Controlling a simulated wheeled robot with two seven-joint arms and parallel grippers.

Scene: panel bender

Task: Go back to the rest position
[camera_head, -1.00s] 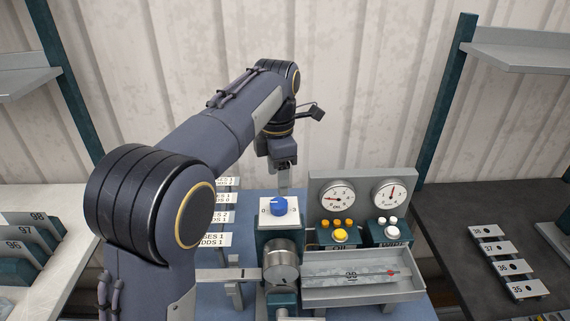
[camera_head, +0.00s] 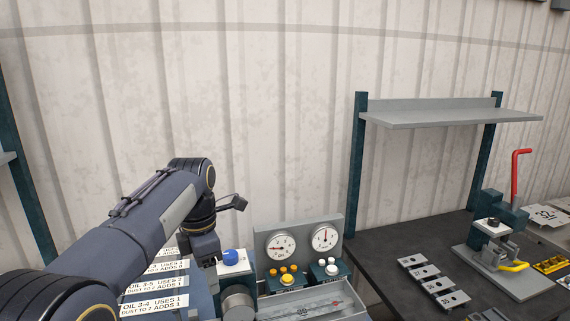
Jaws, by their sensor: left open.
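My left arm comes in from the lower left of the head view and reaches over the blue bench. My left gripper (camera_head: 215,265) points down, open, just left of the blue knob (camera_head: 231,257) on its white-topped block. Its fingertips are small and partly hidden, and I cannot tell whether they touch the block. I see nothing held in it. My right gripper is out of view.
A panel with two dials (camera_head: 281,246) and several yellow and white buttons stands right of the knob, behind a grey tray (camera_head: 318,298). Label cards (camera_head: 155,303) lie left. A dark table (camera_head: 385,262) holds numbered plates and a red-handled press (camera_head: 507,238). A shelf (camera_head: 450,118) stands above.

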